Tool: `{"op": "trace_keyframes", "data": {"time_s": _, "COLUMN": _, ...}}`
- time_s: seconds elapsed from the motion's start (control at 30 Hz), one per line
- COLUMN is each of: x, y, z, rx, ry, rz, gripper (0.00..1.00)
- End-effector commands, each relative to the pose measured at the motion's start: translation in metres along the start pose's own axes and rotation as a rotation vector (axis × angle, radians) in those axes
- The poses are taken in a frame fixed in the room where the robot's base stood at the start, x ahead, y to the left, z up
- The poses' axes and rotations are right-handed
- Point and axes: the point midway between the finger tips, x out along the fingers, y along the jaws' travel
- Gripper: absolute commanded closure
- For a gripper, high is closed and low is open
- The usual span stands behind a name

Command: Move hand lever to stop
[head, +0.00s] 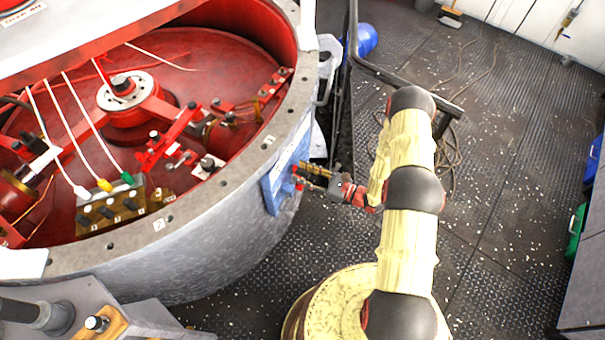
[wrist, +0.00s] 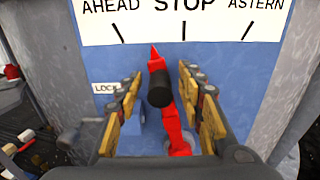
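The hand lever (wrist: 168,115) is red with a black knob (wrist: 160,88) and stands on a blue panel (wrist: 215,60) under a white scale plate (wrist: 270,28). It leans left, and its pointed tip lies between the AHEAD and STOP marks. In the head view the blue panel (head: 273,192) is on the outer wall of the big grey drum. My gripper (wrist: 160,74) is open, with one finger left and one right of the knob. Gaps show on both sides. In the head view my gripper (head: 306,176) is at the panel. The lever's lower end is partly hidden.
A LOCK label (wrist: 105,89) is left of the lever, partly behind my left finger. The grey drum (head: 215,250) holds red machinery. A bent dark rail (head: 385,75) and a blue container (head: 367,38) stand behind. The deck (head: 500,200) at right is mostly clear.

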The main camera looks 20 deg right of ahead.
Motion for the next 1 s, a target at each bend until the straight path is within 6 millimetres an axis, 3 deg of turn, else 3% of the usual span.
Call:
{"op": "trace_keyframes", "data": {"time_s": 0.3, "x": 0.0025, "y": -0.0002, "z": 0.0004, "rx": 0.000, "ry": 0.000, "rz": 0.000, "gripper": 0.62}}
{"op": "trace_keyframes", "data": {"time_s": 1.0, "x": 0.0023, "y": 0.0008, "z": 0.0001, "rx": 0.001, "ry": 0.000, "rz": 0.001, "gripper": 1.00}}
